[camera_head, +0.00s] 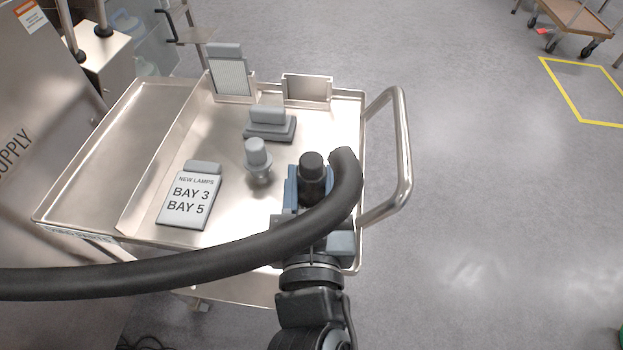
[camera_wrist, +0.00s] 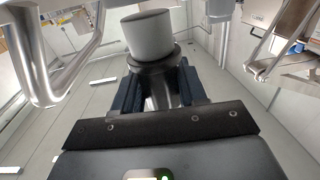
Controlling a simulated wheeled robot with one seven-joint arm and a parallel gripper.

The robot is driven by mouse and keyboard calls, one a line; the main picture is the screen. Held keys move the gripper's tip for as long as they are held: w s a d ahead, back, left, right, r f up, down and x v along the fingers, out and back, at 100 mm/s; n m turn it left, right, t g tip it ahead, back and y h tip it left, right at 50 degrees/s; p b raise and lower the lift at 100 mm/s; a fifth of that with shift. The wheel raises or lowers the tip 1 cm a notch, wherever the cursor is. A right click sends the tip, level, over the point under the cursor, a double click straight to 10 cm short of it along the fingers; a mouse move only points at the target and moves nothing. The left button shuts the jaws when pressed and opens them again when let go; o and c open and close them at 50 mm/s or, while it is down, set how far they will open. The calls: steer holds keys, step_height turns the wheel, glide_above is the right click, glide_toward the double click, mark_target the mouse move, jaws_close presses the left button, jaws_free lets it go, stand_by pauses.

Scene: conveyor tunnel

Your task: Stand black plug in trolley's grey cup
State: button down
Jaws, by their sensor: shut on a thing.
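My gripper (camera_head: 311,190) has its blue jaws shut on the black plug (camera_head: 312,163), over the right part of the trolley's tray. The plug is upright, its round cap above the jaws. In the wrist view, the plug (camera_wrist: 150,38) looks greyer, with a dark collar just above the jaws (camera_wrist: 158,92). I cannot tell whether its lower end touches anything. To the left, a grey round-topped piece (camera_head: 257,152) stands on a wider round base (camera_head: 259,172); I cannot tell whether that base is a cup. No empty grey cup is plainly visible.
The trolley (camera_head: 149,215) has raised rims and a handle (camera_head: 403,150) at right. A label card (camera_head: 188,198), a grey block (camera_head: 270,124), a filter panel in a holder (camera_head: 230,78) and an empty metal holder (camera_head: 307,91) occupy the tray.

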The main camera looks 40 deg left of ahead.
mark_target(311, 201)
steer(key=shift+f+b, duration=1.8)
steer(key=shift+b, duration=0.15)
steer(key=c, duration=0.5)
jaws_free()
steer(key=shift+c, duration=0.2)
steer(key=shift+s+d, duration=0.1)
steer(key=shift+b+v, duration=0.35)
steer(key=shift+v, duration=3.4)
